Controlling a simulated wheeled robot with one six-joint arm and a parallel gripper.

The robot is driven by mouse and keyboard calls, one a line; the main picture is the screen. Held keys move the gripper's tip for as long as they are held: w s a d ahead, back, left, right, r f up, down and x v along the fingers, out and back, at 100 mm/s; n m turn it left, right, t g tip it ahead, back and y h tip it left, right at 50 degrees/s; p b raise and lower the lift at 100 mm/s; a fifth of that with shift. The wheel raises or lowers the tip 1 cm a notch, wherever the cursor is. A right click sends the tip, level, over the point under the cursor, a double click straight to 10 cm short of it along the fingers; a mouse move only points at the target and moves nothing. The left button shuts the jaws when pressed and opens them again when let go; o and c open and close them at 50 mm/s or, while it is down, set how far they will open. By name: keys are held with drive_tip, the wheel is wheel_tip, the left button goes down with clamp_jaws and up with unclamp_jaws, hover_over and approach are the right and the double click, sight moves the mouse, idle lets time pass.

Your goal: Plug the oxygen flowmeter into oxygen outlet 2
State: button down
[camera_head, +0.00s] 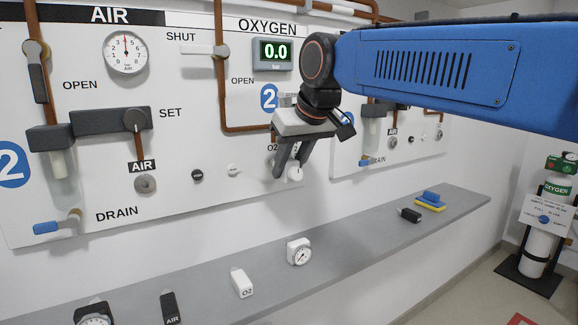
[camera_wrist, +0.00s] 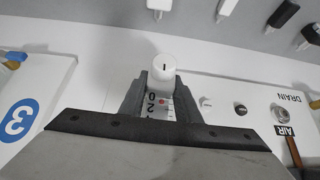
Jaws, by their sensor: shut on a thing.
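My gripper (camera_head: 287,174) is at the panel under the oxygen display, beside the big 2 badge. It is shut on a white piece with a round knob, which I take for the oxygen flowmeter; its knob (camera_wrist: 164,69) sticks out past the fingers in the wrist view. A red dot and small dark markings show between the fingers (camera_wrist: 160,92). In the head view, only a white end (camera_head: 295,174) shows at the fingertips. An O2 label (camera_head: 272,148) is partly visible beside the gripper. The oxygen outlet is hidden behind my gripper, so I cannot tell whether the flowmeter touches it.
Black and white round knobs (camera_head: 232,170) and the AIR outlet (camera_head: 145,184) are left of my gripper. An oxygen cylinder (camera_head: 541,240) stands right.

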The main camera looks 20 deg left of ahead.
idle(0.4)
drive_tip(key=c, duration=1.3)
unclamp_jaws()
drive_tip(key=shift+o, duration=0.2)
